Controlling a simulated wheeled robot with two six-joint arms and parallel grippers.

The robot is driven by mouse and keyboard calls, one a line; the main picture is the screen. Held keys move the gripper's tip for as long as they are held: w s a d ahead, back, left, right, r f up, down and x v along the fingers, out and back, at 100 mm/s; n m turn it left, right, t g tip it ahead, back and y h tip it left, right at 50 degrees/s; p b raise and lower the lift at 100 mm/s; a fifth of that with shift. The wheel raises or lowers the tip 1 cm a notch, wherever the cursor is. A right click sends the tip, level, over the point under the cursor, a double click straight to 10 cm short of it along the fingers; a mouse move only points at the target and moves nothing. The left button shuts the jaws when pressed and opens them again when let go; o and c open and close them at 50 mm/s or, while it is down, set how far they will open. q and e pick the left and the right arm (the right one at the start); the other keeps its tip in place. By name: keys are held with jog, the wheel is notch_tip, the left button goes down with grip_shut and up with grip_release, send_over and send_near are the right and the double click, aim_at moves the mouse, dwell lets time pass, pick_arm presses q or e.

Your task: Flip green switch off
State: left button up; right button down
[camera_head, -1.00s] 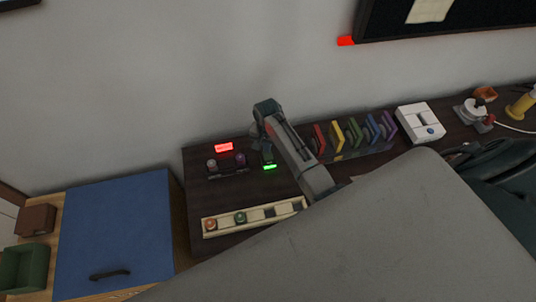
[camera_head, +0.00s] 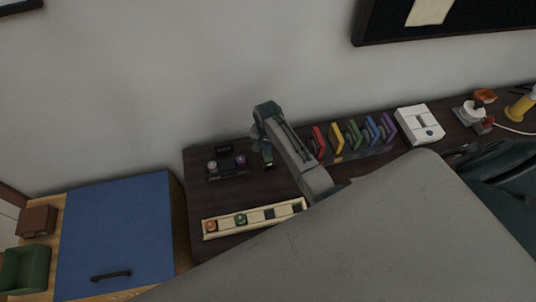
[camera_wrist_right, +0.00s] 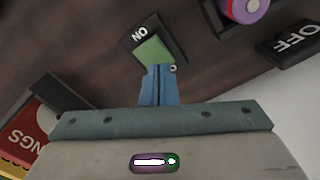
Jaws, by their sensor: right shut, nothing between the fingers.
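The green switch (camera_wrist_right: 154,50) shows in the right wrist view as a green rocker in a dark housing with an ON label; the green is not glowing. My right gripper (camera_wrist_right: 158,70) has its blue fingers shut and empty, with the tips at the near edge of the green rocker; I cannot tell whether they touch. In the head view my right gripper (camera_head: 266,152) reaches down over the desk beside the small dark display, and it largely hides the switch. My left gripper is not in view.
Knobs (camera_head: 240,160) and a dark display (camera_head: 224,150) stand left of my gripper. Coloured upright pieces (camera_head: 353,135) stand to its right, and a cream tray (camera_head: 226,232) lies in front. An OFF label (camera_wrist_right: 297,38) shows at the wrist view's right.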

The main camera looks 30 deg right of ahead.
jog(key=shift+r+p, duration=0.35)
jog(key=shift+r, duration=2.55)
jog(key=shift+f, duration=0.1)
